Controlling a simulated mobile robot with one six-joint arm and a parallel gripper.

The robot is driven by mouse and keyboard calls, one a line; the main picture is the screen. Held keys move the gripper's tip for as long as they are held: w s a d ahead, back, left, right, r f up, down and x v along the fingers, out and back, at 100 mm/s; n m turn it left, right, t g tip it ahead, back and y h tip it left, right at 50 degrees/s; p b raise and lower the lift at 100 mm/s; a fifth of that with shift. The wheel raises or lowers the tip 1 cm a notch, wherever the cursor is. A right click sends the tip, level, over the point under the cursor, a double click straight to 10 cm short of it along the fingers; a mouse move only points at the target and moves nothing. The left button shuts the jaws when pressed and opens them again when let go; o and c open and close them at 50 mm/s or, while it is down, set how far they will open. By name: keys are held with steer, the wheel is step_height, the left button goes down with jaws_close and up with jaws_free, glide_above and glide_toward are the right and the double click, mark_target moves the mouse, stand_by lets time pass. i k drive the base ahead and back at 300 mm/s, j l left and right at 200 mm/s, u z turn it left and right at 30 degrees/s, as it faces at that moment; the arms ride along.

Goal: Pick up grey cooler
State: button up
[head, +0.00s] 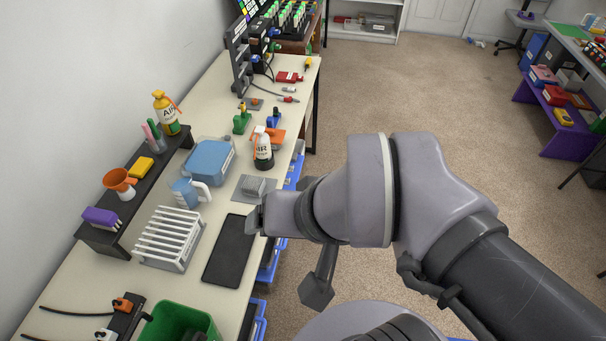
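A small grey finned block (254,187), which looks like the grey cooler, sits on a flat grey square plate (240,197) near the front edge of the bench. My gripper (256,217) is just below the block in the picture, pointing left over the bench edge. A gap shows between the gripper and the block. The arm hides most of the gripper, so its fingers are not clear.
A black mat (229,250) lies below the plate, beside a white rack (168,240). A blue jug (188,192), a blue box (208,162) and a bottle (263,150) stand around the block. A green bin (180,322) stands at the near end.

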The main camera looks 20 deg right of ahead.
mark_target(252, 184)
steer(key=i+l+u, duration=0.35)
steer(key=l+u, duration=0.15)
steer(key=i+l+u, duration=0.1)
steer(key=l+u, duration=0.15)
steer(key=l, duration=0.15)
steer(key=i+l+u, duration=0.2)
steer(key=l, duration=0.15)
steer(key=l+u, duration=0.25)
steer(key=k+l, duration=0.05)
steer(key=l, duration=0.05)
